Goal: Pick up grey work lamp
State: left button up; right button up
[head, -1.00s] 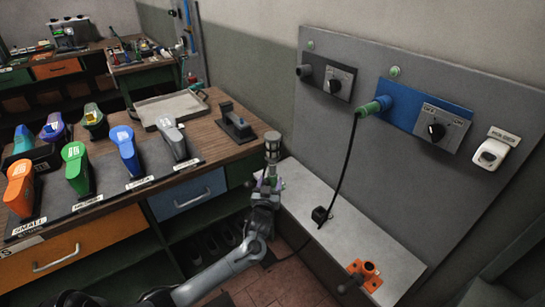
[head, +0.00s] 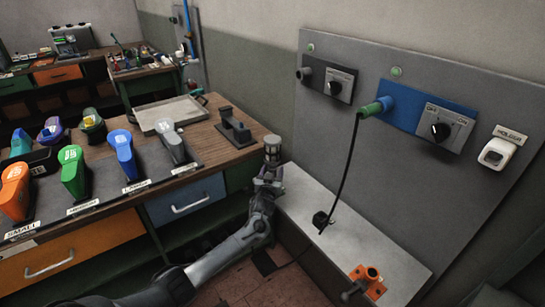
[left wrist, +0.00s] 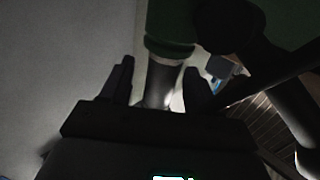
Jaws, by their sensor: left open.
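The grey work lamp (head: 272,145) has a pale, caged, cylindrical head and stands upright at the back left end of the light grey ledge, by the workbench corner. My left gripper (head: 269,181) is just below the lamp's head, and its hand hides the lower part. In the left wrist view, my open left fingers (left wrist: 158,88) stand on either side of a shiny grey shaft (left wrist: 160,82), which looks like part of the lamp. A green band sits above this shaft. I cannot tell whether the fingers touch it. My right gripper is not in view.
The workbench (head: 205,150) on the left holds several coloured blocks in a labelled rack, a tray (head: 170,113) and a dark metal fixture (head: 235,128). A wall panel (head: 340,130) carries knobs and a plugged-in cable. An orange bracket (head: 368,280) sits on the ledge (head: 345,235).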

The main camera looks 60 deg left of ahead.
aim_at(271, 166)
pick_arm(q)
jog(key=shift+r, duration=0.1)
grip_shut()
dwell(0.3)
jog(key=shift+d+r+p, duration=0.1)
jog(key=shift+r+p, duration=0.2)
jog(key=shift+r, duration=0.5)
notch_tip(271, 166, up, 3)
jog(key=shift+f+p, duration=0.1)
jog(key=shift+p, duration=0.35)
jog(key=w+d+r+p, duration=0.2)
jog(key=d+r, duration=0.4)
jog(key=d, duration=0.5)
jog(key=shift+w+r, duration=0.3)
jog(key=shift+w, duration=0.25)
jog(key=shift+d+r, duration=0.1)
